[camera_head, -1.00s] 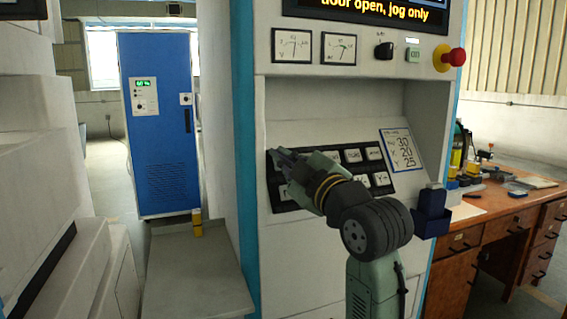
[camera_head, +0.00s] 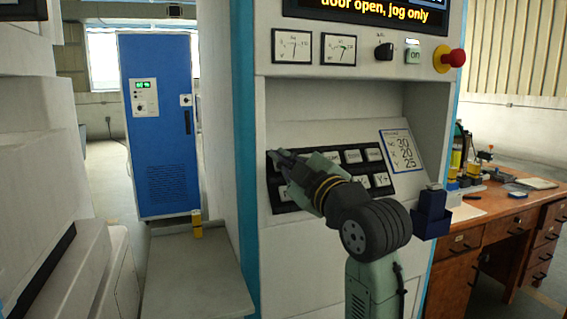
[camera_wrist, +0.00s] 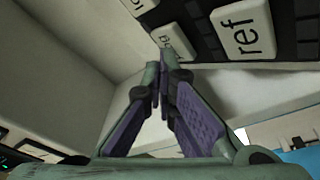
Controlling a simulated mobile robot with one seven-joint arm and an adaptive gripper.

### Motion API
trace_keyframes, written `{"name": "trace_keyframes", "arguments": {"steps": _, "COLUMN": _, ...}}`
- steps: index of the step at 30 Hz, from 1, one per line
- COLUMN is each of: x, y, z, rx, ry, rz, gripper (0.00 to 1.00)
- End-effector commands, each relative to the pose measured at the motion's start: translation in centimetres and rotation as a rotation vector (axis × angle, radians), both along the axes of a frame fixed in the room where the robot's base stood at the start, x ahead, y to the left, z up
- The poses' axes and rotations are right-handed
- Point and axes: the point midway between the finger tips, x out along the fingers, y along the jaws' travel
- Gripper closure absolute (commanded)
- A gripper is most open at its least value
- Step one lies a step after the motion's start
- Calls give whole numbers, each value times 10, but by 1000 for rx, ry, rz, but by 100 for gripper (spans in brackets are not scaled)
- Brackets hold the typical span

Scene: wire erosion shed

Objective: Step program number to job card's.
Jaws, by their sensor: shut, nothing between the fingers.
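My gripper (camera_head: 280,158) is shut and empty, with its tips at the left end of the black key panel (camera_head: 278,207) on the machine's sloped console. In the wrist view its closed fingertips (camera_wrist: 161,62) are at a white key whose label they partly hide. I cannot tell whether they press it. A white key marked "ref" (camera_wrist: 243,27) is to the right of the tips. The job card (camera_head: 401,151) leans at the right of the keys and shows 30, 20 and 25 in a column. The display (camera_head: 385,10) reads "door open, jog only"; its upper part is cut off.
Above the keys are two dial gauges (camera_head: 291,47), a black knob (camera_head: 383,51), a green "on" button (camera_head: 412,57) and a red emergency knob (camera_head: 453,58). A blue cabinet (camera_head: 160,125) stands left. A wooden desk (camera_head: 490,222) with tools stands right.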

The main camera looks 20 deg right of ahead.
Motion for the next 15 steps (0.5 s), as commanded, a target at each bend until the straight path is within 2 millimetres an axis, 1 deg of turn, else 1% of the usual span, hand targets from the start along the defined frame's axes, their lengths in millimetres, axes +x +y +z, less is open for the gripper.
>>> {"name": "trace_keyframes", "arguments": {"steps": 6, "x": -9, "y": -1, "z": 8, "rx": 0, "ry": -3, "rz": -2, "gripper": 100}}
{"name": "trace_keyframes", "arguments": {"steps": 15, "x": -10, "y": -1, "z": 7, "rx": -1, "ry": -1, "rz": -1, "gripper": 100}}
